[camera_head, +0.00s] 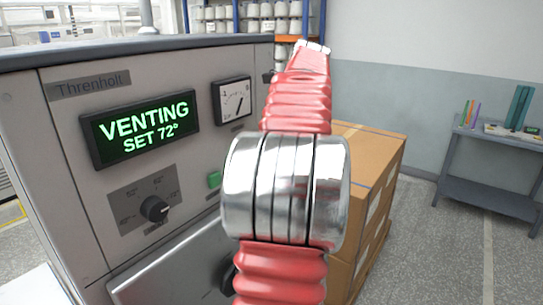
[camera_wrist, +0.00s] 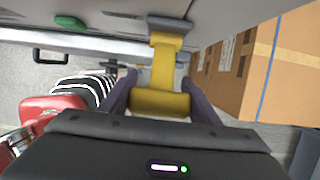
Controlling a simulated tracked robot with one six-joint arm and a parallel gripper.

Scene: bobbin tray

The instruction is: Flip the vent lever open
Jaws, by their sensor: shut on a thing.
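The vent lever (camera_wrist: 165,70) is yellow, with a thick crosswise grip, and joins a grey mount on the machine at the top of the wrist view. My gripper (camera_wrist: 160,94) has its two dark purple-grey fingers on either side of the yellow grip and is shut on it. In the head view my red arm hides the lever. The grey machine panel (camera_head: 60,130) there has a display (camera_head: 142,127) with green text reading "VENTING SET 72°".
The panel also has a gauge (camera_head: 233,101), a black knob (camera_head: 154,209) and a green button (camera_head: 214,179). Stacked cardboard boxes (camera_head: 372,150) stand close to the right of the machine. A grey side table (camera_head: 487,190) stands farther right, with open floor between.

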